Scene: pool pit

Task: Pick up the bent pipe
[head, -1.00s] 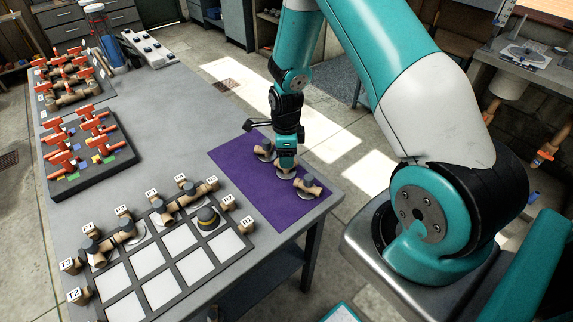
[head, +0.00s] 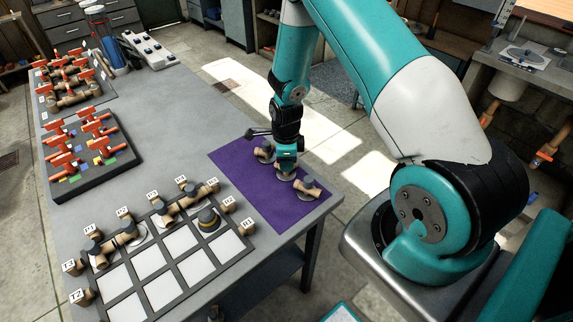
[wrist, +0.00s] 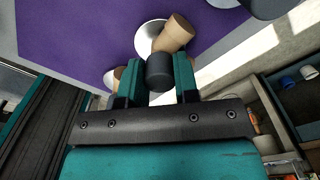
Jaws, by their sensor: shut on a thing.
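My gripper (head: 286,166) is low over the purple mat (head: 290,212) at the right of the table. In the wrist view its fingers (wrist: 159,75) are shut on a dark grey round part, which I take to be the bent pipe (wrist: 159,66). The rest of that piece is mostly hidden by my gripper. A tan pipe piece (head: 309,188) on a pale disc stands just right of my gripper; a tan piece also shows in the wrist view (wrist: 180,30). Another piece (head: 264,151) stands close behind. I cannot tell whether the held piece is off its disc.
A dark grid rack (head: 183,276) with pale squares and labelled pipe fittings lies at the front left. A dark tray (head: 112,176) of red-handled valves and another valve board (head: 93,104) are at the far left. The mat's front part is clear.

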